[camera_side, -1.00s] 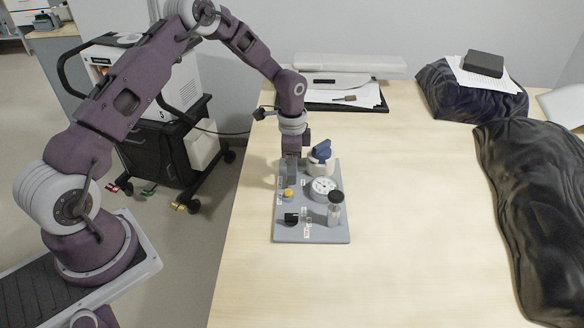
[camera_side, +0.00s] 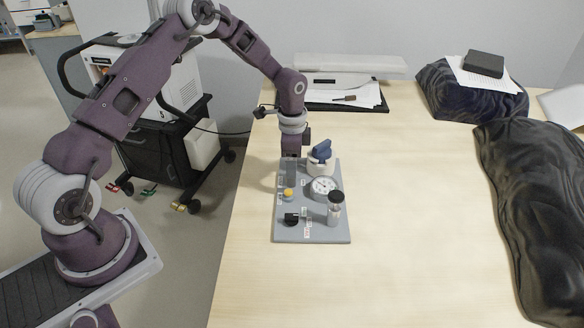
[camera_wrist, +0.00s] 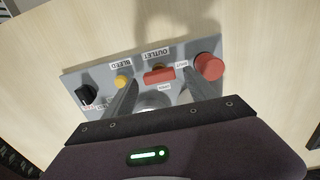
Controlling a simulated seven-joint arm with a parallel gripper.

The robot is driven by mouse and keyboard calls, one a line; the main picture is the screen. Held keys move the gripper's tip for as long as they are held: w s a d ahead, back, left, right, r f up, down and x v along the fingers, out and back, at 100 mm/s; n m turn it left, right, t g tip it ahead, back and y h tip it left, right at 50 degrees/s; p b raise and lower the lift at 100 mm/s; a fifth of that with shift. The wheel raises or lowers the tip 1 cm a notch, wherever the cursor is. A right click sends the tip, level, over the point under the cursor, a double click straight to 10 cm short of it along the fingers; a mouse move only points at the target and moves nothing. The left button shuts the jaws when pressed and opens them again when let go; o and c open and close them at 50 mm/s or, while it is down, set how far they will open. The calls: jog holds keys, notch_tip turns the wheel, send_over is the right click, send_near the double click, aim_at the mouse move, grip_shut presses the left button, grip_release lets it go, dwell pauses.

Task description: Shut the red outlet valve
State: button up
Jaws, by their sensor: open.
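The red outlet valve handle (camera_wrist: 160,76) shows in the wrist view as a short bar, lying nearly level across the picture below an upside-down OUTLET label (camera_wrist: 157,54). Smaller labels sit at its right end and below it; the right one seems to read SHUT. My gripper (camera_wrist: 160,88) is open, one finger left of the handle and one right, with a gap on each side. In the side view my gripper (camera_side: 290,172) is low over the far left part of the grey panel (camera_side: 312,236). The handle cannot be made out there.
A round red knob (camera_wrist: 209,66) stands close right of my right finger. A yellow knob (camera_wrist: 122,82) and black knob (camera_wrist: 86,95) lie left. The blue-handled valve (camera_side: 321,152), gauge (camera_side: 323,187) and clear cylinder (camera_side: 334,212) are beside my gripper.

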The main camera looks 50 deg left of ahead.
notch_tip(320, 180, up, 7)
jog(key=shift+f, duration=0.1)
jog(key=s+d+r+n+t+y, duration=0.1)
jog(key=s+d+r+n+t, duration=0.1)
jog(key=s+r, duration=0.65)
jog(key=s+d+r+n+t, duration=0.1)
jog(key=s+d+r+n, duration=0.15)
jog(key=s+r, duration=0.65)
jog(key=s+d+r+n+t, duration=0.1)
jog(key=s+r+n, duration=0.1)
jog(key=s, duration=0.5)
jog(key=s+d+r+n+t+h, duration=0.1)
jog(key=s+d+r+n, duration=0.1)
jog(key=s, duration=0.5)
jog(key=shift+d+r+t, duration=0.15)
jog(key=shift+r+t, duration=0.05)
jog(key=shift+t, duration=0.1)
